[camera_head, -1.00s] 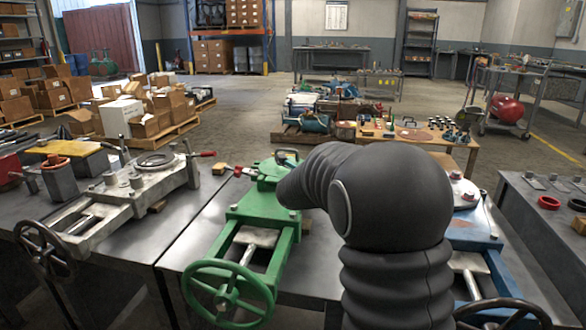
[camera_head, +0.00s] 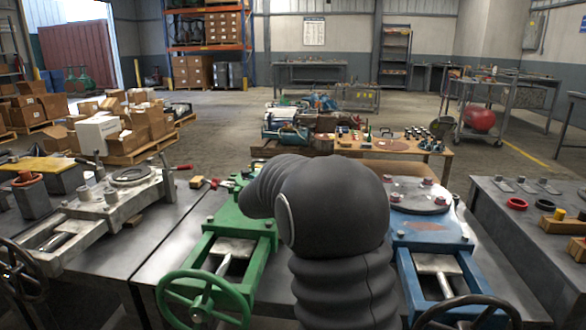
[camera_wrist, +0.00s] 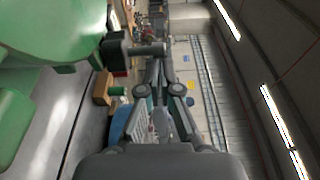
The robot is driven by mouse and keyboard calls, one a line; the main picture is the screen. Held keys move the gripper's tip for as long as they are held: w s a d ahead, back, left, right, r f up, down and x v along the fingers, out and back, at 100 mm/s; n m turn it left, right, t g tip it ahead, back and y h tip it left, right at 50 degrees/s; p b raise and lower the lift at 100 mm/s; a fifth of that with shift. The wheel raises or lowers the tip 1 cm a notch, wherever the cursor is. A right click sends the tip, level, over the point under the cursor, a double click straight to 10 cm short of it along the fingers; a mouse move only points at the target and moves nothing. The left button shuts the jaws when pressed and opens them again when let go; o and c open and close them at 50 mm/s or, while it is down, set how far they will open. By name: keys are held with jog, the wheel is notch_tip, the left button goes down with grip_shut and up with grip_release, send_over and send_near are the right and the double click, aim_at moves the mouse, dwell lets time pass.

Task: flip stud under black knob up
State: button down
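In the wrist view a black knob (camera_wrist: 115,49) with a short dark bar running right from it is beside the green machine (camera_wrist: 45,30). I cannot tell a separate stud under it. My gripper (camera_wrist: 161,63) has its slim fingers drawn together at the tips. The tips are close to the bar's right end; whether they touch it is unclear. In the head view my dark arm reaches over the green machine (camera_head: 232,241) with its handwheel, and hides its far part, the knob and my gripper.
A blue machine (camera_head: 433,232) with bolted flange stands to the right, a grey one (camera_head: 108,208) to the left. A side bench (camera_head: 520,225) holds rings and small boxes. Behind is a low table (camera_head: 400,150) with many small parts. Open floor lies beyond.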

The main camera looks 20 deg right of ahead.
jog(key=shift+a, duration=0.1)
jog(key=s+a+b, duration=0.2)
jog(key=s+a, duration=0.3)
jog(key=s, duration=0.5)
jog(key=shift+s+b, duration=0.25)
jog(key=shift+b, duration=0.15)
